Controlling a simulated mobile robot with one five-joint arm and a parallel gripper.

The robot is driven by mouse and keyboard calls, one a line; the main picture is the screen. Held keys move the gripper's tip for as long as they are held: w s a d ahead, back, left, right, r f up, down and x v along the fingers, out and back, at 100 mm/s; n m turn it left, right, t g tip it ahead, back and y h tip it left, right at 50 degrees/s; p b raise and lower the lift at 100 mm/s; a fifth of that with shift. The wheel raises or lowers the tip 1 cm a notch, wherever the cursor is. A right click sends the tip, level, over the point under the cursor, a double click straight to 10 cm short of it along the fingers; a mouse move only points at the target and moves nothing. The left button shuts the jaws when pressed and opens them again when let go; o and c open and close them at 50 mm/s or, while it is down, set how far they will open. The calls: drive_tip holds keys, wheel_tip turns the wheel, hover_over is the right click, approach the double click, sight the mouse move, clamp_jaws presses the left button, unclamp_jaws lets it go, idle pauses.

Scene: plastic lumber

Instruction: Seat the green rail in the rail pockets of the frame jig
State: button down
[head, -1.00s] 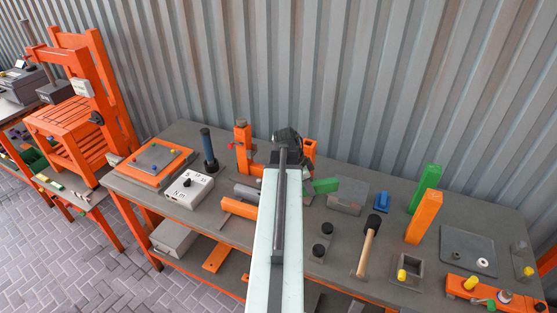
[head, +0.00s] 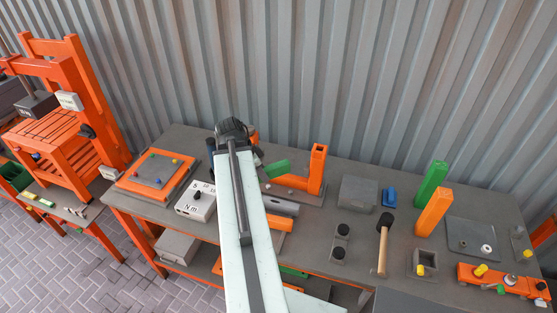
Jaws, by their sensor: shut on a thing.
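The frame jig is an orange piece (head: 318,172) with an upright post at its right end. A second orange post shows partly behind my arm, left of it. My gripper (head: 232,132) is at the far end of my arm, over the left side of the jig; its fingertips are hidden behind the arm. The gripper is shut on the green rail (head: 277,168), whose right end sticks out past the arm, tilted, between the two posts. The rail's left end and the jig's pockets are hidden.
A grey cylinder (head: 281,206) and an orange bar (head: 279,223) lie in front of the jig. A white box (head: 196,201) stands left. A grey block (head: 358,193), mallet (head: 383,245), green post (head: 430,184) and orange post (head: 433,211) are right. The corrugated wall is behind.

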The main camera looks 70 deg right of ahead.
drive_tip(key=s+d+f+b, duration=0.1)
drive_tip(key=d+f+b, duration=0.1)
drive_tip(key=d, duration=0.6)
drive_tip(key=s+d+f+b, duration=0.1)
drive_tip(key=d+f+b, duration=0.2)
drive_tip(key=d, duration=0.4)
drive_tip(key=shift+s+d, duration=0.25)
drive_tip(key=shift+d, duration=0.1)
drive_tip(key=shift+f+b, duration=0.6)
drive_tip(key=shift+f, duration=0.05)
drive_tip(key=c, duration=1.1)
unclamp_jaws()
drive_tip(key=shift+r, duration=0.1)
